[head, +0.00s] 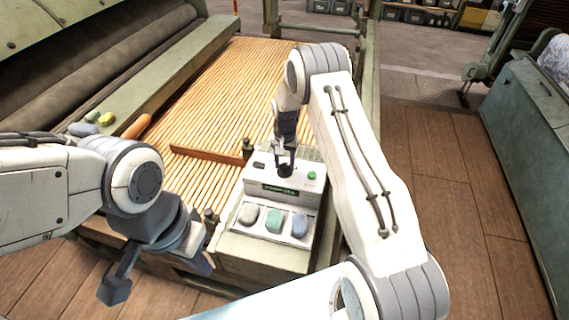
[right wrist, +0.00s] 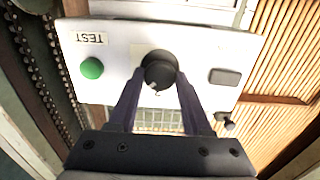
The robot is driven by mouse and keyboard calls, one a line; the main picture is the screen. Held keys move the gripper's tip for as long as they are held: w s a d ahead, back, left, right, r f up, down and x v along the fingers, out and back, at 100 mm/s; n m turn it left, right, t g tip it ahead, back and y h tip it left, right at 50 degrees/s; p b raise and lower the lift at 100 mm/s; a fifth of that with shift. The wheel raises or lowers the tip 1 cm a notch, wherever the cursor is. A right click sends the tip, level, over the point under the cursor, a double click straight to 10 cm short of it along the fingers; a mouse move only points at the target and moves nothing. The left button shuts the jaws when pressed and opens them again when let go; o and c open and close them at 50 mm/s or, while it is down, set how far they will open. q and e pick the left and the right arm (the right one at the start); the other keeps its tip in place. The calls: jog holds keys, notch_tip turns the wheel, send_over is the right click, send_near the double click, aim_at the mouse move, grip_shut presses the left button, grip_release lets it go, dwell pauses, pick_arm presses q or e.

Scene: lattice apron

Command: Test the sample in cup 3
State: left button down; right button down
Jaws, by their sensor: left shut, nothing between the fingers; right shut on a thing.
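A white tester box (head: 258,181) stands on the machine's near end, with a green button (head: 312,175) and a dark display with green text too small to read. In front is a white tray (head: 262,231) with three samples in a row: a pale grey one (head: 249,214), a green one (head: 273,221) and a blue-grey one (head: 299,225). My right gripper (right wrist: 158,88) is shut on the black round knob (right wrist: 158,68) on the box's top. The green button (right wrist: 92,68) beside the TEST label shows there too. My left gripper (head: 205,264) is shut and empty, left of the tray.
A slatted wooden bed (head: 215,95) lies behind the box, with a brown bar (head: 205,155) across it. Small coloured pieces (head: 92,122) and an orange handle (head: 137,126) lie at the left. Open wooden floor (head: 440,190) is at the right.

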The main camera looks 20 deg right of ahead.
aim_at(285, 166)
jog(key=shift+c, duration=1.7)
grip_release()
jog(key=shift+r, duration=0.15)
notch_tip(285, 166, up, 10)
jog(key=b, duration=0.1)
jog(key=shift+b, duration=0.35)
jog(key=shift+r, duration=0.1)
